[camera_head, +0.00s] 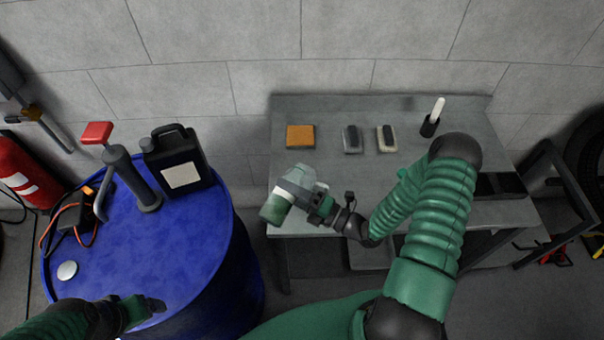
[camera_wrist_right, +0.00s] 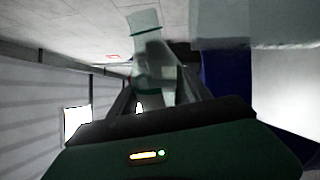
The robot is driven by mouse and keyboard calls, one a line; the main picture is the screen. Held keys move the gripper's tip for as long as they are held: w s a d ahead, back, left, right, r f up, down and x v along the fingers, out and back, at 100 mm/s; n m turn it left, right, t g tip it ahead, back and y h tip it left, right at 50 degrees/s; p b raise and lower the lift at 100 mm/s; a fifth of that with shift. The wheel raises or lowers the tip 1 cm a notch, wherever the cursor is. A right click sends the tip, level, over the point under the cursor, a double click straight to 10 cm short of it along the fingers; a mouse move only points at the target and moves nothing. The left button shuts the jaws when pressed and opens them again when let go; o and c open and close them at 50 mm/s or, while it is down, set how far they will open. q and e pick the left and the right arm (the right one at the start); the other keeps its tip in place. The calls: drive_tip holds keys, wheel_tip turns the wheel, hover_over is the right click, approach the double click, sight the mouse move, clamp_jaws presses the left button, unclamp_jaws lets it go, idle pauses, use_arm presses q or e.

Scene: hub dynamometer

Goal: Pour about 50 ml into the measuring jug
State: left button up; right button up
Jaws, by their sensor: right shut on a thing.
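My right gripper (camera_head: 304,190) is shut on a clear, green-tinted container (camera_head: 276,208), held in the air at the front left corner of the workbench. The container is tilted in the head view, with its greener end toward the lower left. In the right wrist view the container (camera_wrist_right: 146,40) shows between the fingers. I cannot tell whether it is the measuring jug or a bottle, nor how much liquid it holds. No other measuring jug can be made out. My left gripper (camera_head: 145,306) is low over the blue drum's front edge; its jaws are unclear.
The blue drum (camera_head: 190,245) carries a black canister (camera_head: 178,160) with a white label, a red-handled pump (camera_head: 125,170) and cables. The grey workbench (camera_head: 340,180) holds an orange block (camera_head: 300,136), two dark blocks on pads and a black cup (camera_head: 430,126) with a white stick.

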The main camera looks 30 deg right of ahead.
drive_tip(key=shift+d+m, duration=0.1)
drive_tip(key=shift+m, duration=0.6)
drive_tip(key=shift+f+p, duration=0.1)
drive_tip(key=shift+p, duration=0.2)
drive_tip(key=shift+w+r+m+h+p, duration=0.1)
drive_tip(key=shift+r+m+h+p, duration=0.2)
drive_tip(key=shift+r+m+p, duration=0.5)
drive_tip(key=shift+f, duration=0.25)
drive_tip(key=shift+s+a, duration=0.2)
drive_tip(key=shift+a, duration=0.45)
drive_tip(key=shift+s+a+r+m+p, duration=0.1)
drive_tip(key=shift+a+m+p, duration=0.1)
drive_tip(key=shift+m+p, duration=0.1)
drive_tip(key=shift+s+r+m+p, duration=0.1)
drive_tip(key=shift+r+m+p, duration=0.15)
drive_tip(key=shift+m+p, duration=0.2)
idle(2.0)
